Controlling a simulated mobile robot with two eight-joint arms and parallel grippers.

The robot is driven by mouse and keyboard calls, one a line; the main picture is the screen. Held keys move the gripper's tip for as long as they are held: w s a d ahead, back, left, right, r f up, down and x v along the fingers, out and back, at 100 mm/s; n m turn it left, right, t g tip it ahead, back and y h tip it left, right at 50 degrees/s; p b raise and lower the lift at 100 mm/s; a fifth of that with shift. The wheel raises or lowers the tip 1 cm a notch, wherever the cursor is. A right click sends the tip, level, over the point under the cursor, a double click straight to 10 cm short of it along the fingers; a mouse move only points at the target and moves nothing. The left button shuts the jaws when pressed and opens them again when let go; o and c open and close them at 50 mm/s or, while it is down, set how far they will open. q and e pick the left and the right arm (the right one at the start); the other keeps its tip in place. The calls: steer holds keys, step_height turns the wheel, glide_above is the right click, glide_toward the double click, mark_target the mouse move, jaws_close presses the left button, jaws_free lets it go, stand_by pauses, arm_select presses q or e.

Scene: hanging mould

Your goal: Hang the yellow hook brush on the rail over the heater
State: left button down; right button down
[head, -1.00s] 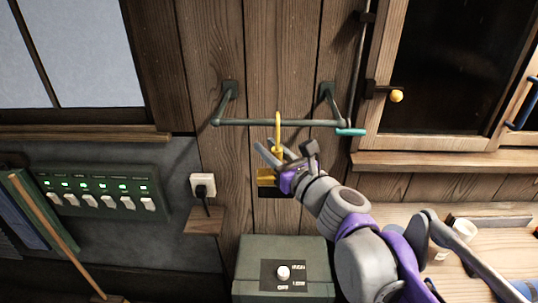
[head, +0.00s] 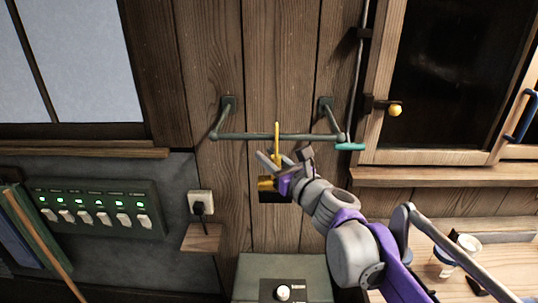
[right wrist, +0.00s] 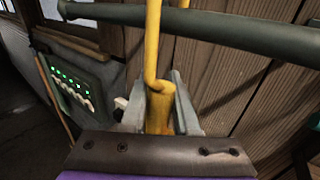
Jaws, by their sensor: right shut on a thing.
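The yellow hook brush (head: 277,143) is upright in my right gripper (head: 273,160), its hook pointing up and its dark bristles low. My right gripper is shut on its handle, which also shows between the fingers in the right wrist view (right wrist: 160,106). The dark green rail (head: 245,136) runs level just above the gripper. The hook's top shows slightly above the rail, and its stem crosses in front of the rail (right wrist: 225,30) in the right wrist view. I cannot tell whether they touch. The green heater (head: 250,268) stands below. My left gripper is not in view.
A teal-handled rod (head: 350,147) hangs at the rail's right end. A wooden cabinet with a yellow knob (head: 395,110) is to the right, above a bench with a jar (head: 443,262). A socket with a plug (head: 200,203) and a switch panel (head: 98,208) are left.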

steer(key=shift+f, duration=0.35)
steer(key=c, duration=0.6)
jaws_free()
